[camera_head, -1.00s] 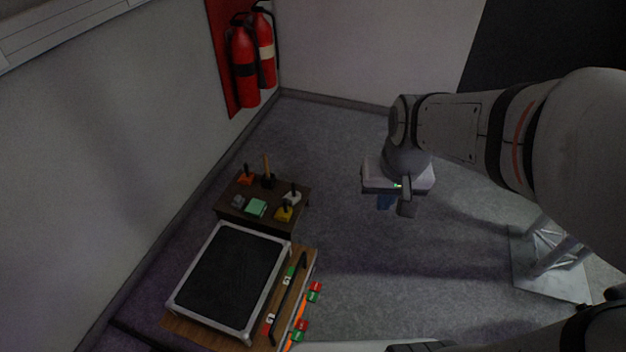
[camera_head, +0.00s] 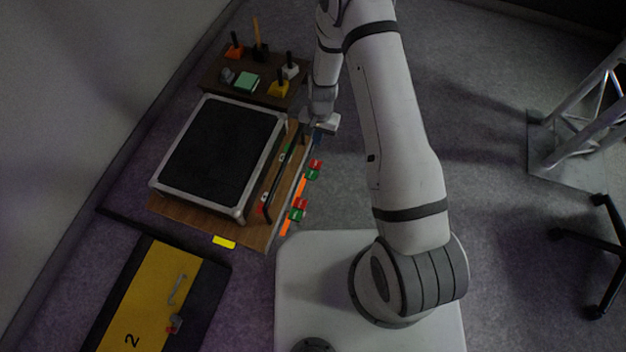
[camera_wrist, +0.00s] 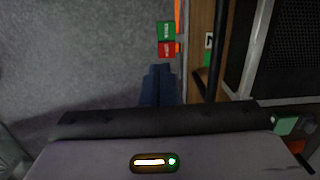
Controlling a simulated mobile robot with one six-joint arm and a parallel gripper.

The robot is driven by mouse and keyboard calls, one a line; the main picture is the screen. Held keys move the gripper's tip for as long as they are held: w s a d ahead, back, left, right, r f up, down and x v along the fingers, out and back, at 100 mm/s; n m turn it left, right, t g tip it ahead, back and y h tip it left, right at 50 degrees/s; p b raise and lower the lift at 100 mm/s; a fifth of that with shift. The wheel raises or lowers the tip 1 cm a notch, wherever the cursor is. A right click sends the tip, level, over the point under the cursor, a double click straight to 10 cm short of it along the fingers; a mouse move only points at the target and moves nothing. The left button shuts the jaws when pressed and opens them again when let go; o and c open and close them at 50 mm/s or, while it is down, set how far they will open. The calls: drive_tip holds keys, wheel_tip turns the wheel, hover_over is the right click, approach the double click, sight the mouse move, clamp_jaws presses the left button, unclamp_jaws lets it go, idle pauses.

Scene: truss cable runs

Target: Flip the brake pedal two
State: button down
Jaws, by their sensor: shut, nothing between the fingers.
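Red and green labelled blocks with orange strips line the right edge of a wooden board in the head view: a far pair (camera_head: 314,170) and a near pair (camera_head: 298,210). I cannot tell which part is brake pedal two. My gripper (camera_head: 317,138) is by the board's far right corner, just beyond the far pair. In the wrist view, its blue fingers (camera_wrist: 160,70) are shut and empty, close below a green and red block pair (camera_wrist: 166,40), with no clear contact. A black bar (camera_wrist: 217,50) runs alongside on the board.
A black-topped, grey-framed box (camera_head: 220,150) covers most of the wooden board (camera_head: 190,209). A dark table (camera_head: 213,83) with several small levers stands beyond. A yellow panel (camera_head: 150,290) marked 2 lies at lower left. Floor right of my arm is clear up to a metal truss (camera_head: 575,125).

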hover_over(314, 180)
drive_tip(key=w, duration=0.2)
wheel_tip(314, 180, down, 7)
drive_tip(key=shift+d+r+b, duration=0.15)
drive_tip(key=shift+d+b, duration=0.1)
drive_tip(key=shift+b, duration=0.2)
drive_tip(key=f+b, duration=0.1)
drive_tip(key=f, duration=0.3)
drive_tip(key=s+f+b, duration=0.1)
drive_tip(key=f+b, duration=0.1)
drive_tip(key=f, duration=0.3)
drive_tip(key=f+b, duration=0.2)
drive_tip(key=f, duration=0.3)
drive_tip(key=shift+s+a, duration=0.25)
drive_tip(key=shift+s, duration=0.05)
drive_tip(key=shift+s+a+f+b, duration=0.2)
drive_tip(key=shift+s+f+b, duration=0.45)
drive_tip(key=shift+f+b, duration=0.15)
wheel_tip(314, 180, up, 14)
drive_tip(key=s+a+p, duration=0.1)
drive_tip(key=s+p, duration=0.1)
drive_tip(key=p, duration=0.4)
drive_tip(key=shift+s, duration=0.25)
